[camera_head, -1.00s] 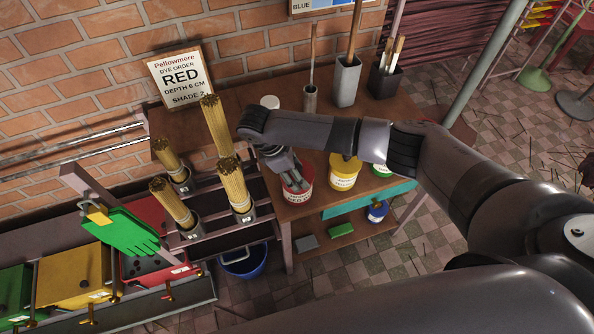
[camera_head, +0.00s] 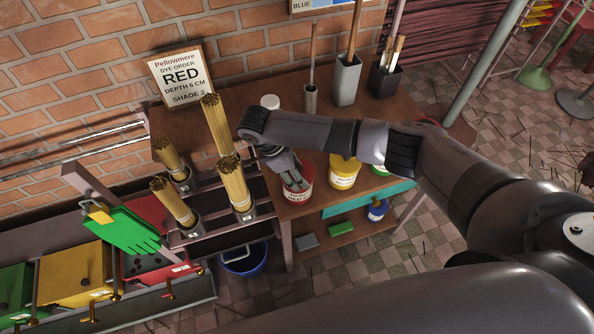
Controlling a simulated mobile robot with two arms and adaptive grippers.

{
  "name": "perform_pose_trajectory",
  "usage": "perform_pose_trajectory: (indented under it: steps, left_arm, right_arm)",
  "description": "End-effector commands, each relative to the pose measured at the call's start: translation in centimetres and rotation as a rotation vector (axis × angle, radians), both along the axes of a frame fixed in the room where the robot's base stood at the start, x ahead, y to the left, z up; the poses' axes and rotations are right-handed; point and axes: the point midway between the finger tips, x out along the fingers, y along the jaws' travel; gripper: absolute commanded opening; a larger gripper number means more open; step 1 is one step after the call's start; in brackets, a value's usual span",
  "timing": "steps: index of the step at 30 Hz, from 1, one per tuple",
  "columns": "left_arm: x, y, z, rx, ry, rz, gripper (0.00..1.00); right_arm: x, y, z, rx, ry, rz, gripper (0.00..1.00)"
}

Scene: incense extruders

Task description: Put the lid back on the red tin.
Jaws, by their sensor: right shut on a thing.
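The red tin (camera_head: 299,194) with a white label stands at the table's front edge, left of the yellow tin. My right gripper (camera_head: 291,180) points down at its top, with its fingers close together at the rim. It appears shut on the red tin's lid, but the wrist and fingers hide most of that lid, so I cannot tell whether it is seated. My left gripper is not in view.
The yellow tin (camera_head: 344,174) stands just right of the red one, and a green tin (camera_head: 381,171) is partly behind my arm. Bundles of sticks (camera_head: 236,184) stand close on the left. A white round container (camera_head: 270,102) stands behind my wrist.

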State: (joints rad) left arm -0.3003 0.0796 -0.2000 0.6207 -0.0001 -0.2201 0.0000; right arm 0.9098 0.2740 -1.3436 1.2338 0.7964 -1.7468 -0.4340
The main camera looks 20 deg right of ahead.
Motion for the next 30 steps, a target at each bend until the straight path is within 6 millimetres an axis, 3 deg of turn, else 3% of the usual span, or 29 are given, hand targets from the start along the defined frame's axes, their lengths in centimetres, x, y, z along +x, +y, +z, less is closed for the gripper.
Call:
perform_pose_trajectory:
  steps: [27,28,30]
  left_arm:
    - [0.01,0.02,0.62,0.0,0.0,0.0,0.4]
    - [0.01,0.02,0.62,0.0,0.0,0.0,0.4]
    - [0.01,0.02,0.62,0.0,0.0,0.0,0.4]
  right_arm:
    - [0.01,-0.03,-0.03,0.0,0.0,0.0,0.21]
    - [0.01,-0.03,-0.03,0.0,0.0,0.0,0.5]
    - [0.01,-0.03,-0.03,0.0,0.0,0.0,0.55]
